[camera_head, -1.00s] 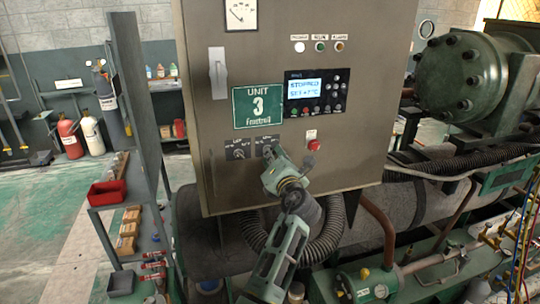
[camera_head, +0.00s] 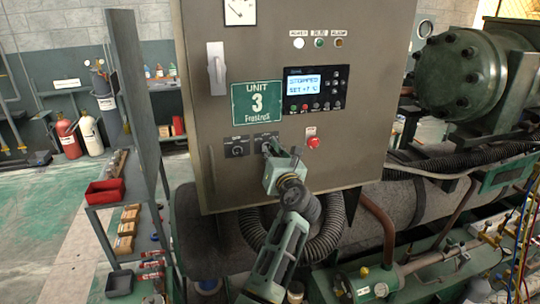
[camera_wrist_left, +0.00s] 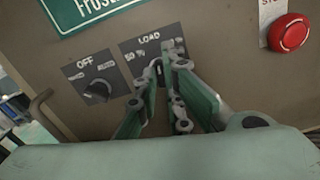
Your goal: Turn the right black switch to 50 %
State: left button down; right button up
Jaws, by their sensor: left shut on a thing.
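The right black switch (camera_wrist_left: 159,69) sits on a dark plate marked LOAD (camera_wrist_left: 148,48), with a 50 % mark at its left, on the grey cabinet (camera_head: 225,190). My left gripper (camera_wrist_left: 166,72) is at this switch with its fingers closed around the knob, which they mostly hide. In the head view the left gripper (camera_head: 268,150) reaches up to the same plate from below. The knob's exact pointing direction is hidden. The left black switch (camera_wrist_left: 97,92), under the word OFF, is free to the left. My right gripper is not in view.
A red stop button (camera_head: 313,142) sits right of the switches and also shows in the wrist view (camera_wrist_left: 289,33). A green UNIT 3 sign (camera_head: 257,104) and a display panel (camera_head: 316,91) are above. A hose (camera_head: 328,240) runs below the cabinet.

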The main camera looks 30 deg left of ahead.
pick_arm(q)
jog(key=shift+f+n, duration=0.15)
jog(key=shift+n, duration=1.15)
jog(key=shift+b, duration=0.3)
jog(key=n+b, duration=0.2)
jog(key=n, duration=0.2)
jog(key=shift+w, duration=0.1)
